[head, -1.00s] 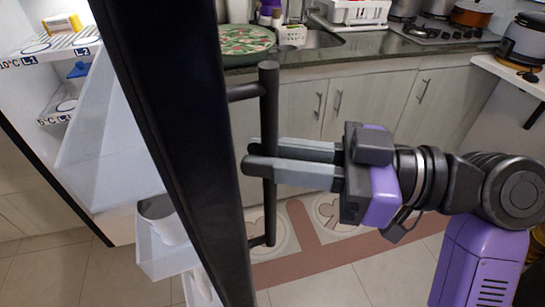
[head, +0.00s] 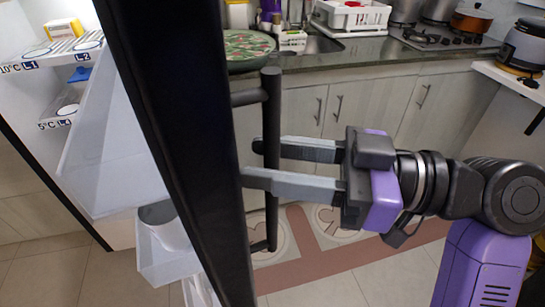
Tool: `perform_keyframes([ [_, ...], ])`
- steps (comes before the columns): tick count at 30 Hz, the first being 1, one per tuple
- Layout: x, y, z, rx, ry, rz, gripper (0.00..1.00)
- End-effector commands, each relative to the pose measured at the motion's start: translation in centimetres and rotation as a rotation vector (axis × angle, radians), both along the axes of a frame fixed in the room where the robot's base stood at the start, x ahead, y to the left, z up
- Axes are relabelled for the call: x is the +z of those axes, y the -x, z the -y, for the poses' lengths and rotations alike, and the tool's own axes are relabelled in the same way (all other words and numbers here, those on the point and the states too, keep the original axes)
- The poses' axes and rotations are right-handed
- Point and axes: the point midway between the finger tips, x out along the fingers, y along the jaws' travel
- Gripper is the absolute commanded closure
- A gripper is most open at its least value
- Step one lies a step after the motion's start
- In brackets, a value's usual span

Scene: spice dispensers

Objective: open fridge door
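The fridge door (head: 185,150) stands open, seen nearly edge-on as a tall dark panel left of centre. Its dark vertical bar handle (head: 272,105) is on the right side of the panel. My gripper (head: 252,162) reaches in from the right at the handle's middle. Its two fingers are spread, one in front of the bar and one behind it, with a visible gap between them. The bar passes between the fingers, and the grip looks loose. The open fridge interior (head: 35,90) shows at the left with lit shelves.
Door bins (head: 165,265) with a white container hang on the door's inner side. A counter (head: 350,55) with a green patterned tray, dish rack and stove lies behind. Tiled floor (head: 340,285) is clear below the arm.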

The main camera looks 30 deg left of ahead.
Motion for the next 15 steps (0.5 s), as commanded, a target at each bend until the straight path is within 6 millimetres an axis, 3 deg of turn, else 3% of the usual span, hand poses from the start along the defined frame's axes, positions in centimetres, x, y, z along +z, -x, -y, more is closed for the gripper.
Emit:
perform_keyframes([
  [5,0.0,-0.7,1.4,-0.003,0.0,0.0,0.62],
  [15,0.0,-2.7,6.1,-0.003,-0.001,0.0,0.62],
])
